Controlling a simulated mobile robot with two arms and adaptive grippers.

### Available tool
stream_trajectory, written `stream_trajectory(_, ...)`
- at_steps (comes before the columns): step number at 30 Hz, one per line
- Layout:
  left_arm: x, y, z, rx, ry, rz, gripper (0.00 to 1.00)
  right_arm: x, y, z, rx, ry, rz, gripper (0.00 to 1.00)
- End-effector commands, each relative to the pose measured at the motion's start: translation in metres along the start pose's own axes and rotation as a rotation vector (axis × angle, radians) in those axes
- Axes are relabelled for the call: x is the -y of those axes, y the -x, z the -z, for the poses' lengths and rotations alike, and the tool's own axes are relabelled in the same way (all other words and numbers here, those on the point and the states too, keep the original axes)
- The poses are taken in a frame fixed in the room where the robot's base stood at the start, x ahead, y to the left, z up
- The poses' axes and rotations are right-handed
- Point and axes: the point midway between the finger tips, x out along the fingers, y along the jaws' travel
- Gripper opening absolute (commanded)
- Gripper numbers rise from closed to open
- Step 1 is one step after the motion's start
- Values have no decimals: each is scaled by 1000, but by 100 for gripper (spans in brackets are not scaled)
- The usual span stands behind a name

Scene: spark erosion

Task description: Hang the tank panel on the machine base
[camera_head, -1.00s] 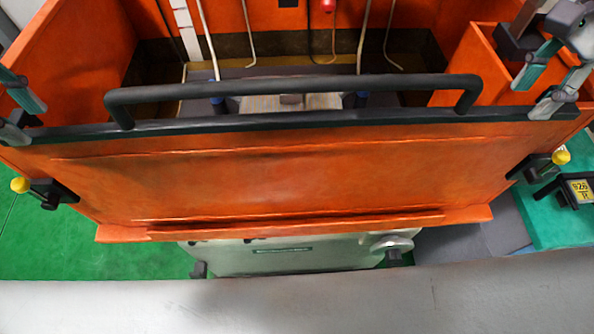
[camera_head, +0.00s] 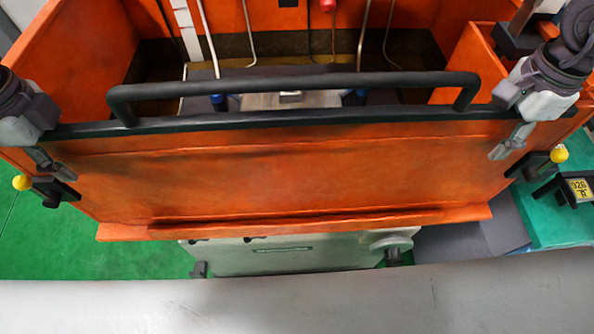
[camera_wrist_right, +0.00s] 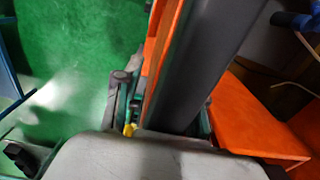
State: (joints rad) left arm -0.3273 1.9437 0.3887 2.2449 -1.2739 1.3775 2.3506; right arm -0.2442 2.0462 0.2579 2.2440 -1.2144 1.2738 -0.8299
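The tank panel (camera_head: 290,180) is a wide orange plate with a black top bar and a long black handle (camera_head: 300,86). It stands across the front of the machine base (camera_head: 300,260), before the orange tank walls. My left gripper (camera_head: 50,165) points down over the panel's left end. My right gripper (camera_head: 512,140) points down over its right end. In the right wrist view, the right gripper's fingers (camera_wrist_right: 165,108) lie on both sides of the panel's bar (camera_wrist_right: 200,75). Neither view shows clearly whether the fingers press on it. The left gripper's rear finger is hidden.
Black brackets with yellow knobs sit at the panel's left (camera_head: 22,182) and right (camera_head: 559,154) ends. Thin pipes and a worktable (camera_head: 295,100) lie inside the tank behind the panel. A teal surface with a yellow-labelled block (camera_head: 578,188) is at the right.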

Motion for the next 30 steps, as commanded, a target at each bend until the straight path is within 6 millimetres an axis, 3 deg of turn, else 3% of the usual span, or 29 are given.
stream_trajectory(1,0,0,0,0,0,0,30,0,0,0,0,0,0,30)
stream_trajectory(6,0,0,0,0,0,0,2,0,0,0,0,0,0,2)
stream_trajectory(7,0,0,0,0,0,0,0,0,0,0,0,0,0,0)
stream_trajectory(30,2,8,0,1,0,6,0,2,8,0,0,0,7,0)
